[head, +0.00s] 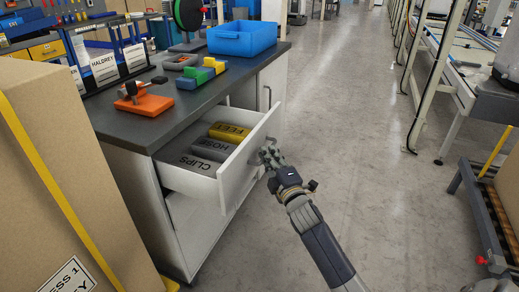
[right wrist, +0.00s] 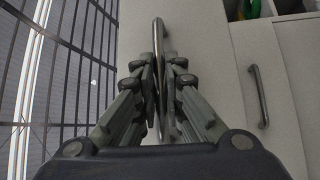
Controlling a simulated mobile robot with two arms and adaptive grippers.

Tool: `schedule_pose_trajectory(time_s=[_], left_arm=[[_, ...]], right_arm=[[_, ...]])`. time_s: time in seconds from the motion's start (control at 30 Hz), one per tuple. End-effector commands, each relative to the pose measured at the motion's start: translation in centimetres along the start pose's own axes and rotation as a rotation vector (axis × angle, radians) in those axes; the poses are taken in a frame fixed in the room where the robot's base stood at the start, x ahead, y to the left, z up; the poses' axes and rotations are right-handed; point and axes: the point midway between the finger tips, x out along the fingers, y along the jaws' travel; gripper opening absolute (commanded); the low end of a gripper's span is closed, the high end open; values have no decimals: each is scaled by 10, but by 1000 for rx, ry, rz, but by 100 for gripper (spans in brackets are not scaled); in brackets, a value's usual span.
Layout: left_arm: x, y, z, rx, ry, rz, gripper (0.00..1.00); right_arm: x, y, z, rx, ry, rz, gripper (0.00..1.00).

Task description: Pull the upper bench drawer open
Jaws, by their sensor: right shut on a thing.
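The upper bench drawer (head: 233,167) is pulled out from the dark-topped bench (head: 150,122) in the head view. Inside it lie two grey blocks marked CLIPS (head: 196,164) and HOSE (head: 213,148) and a yellow block (head: 230,131). My right gripper (head: 268,153) is at the drawer front. In the right wrist view its fingers (right wrist: 160,88) are shut around the bar handle (right wrist: 159,40) of the drawer, with the white front behind. My left gripper is not in view.
A blue bin (head: 243,38), coloured blocks (head: 201,73) and an orange tool (head: 144,104) stand on the bench top. A large cardboard box (head: 55,180) fills the near left. A cabinet door with a handle (head: 267,98) is beyond the drawer. The aisle floor (head: 350,100) is clear.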

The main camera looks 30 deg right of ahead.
Motion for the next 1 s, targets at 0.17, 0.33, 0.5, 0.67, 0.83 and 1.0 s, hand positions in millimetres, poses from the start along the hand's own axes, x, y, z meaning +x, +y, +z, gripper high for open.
schedule_pose_trajectory(time_s=[0.17, 0.33, 0.5, 0.67, 0.83, 1.0], left_arm=[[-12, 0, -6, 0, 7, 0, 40], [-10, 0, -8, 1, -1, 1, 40], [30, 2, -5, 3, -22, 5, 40], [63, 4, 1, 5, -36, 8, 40], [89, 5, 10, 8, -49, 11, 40], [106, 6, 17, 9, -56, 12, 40]], right_arm=[[-17, 5, 16, -2, -1, -5, 0], [-35, 9, 34, -2, -2, -6, 0], [-57, 15, 56, -2, -1, -7, 0], [-79, 21, 78, -1, -1, -7, 0], [-98, 26, 98, 0, -2, -6, 0], [-113, 29, 112, 0, -2, -5, 0]])
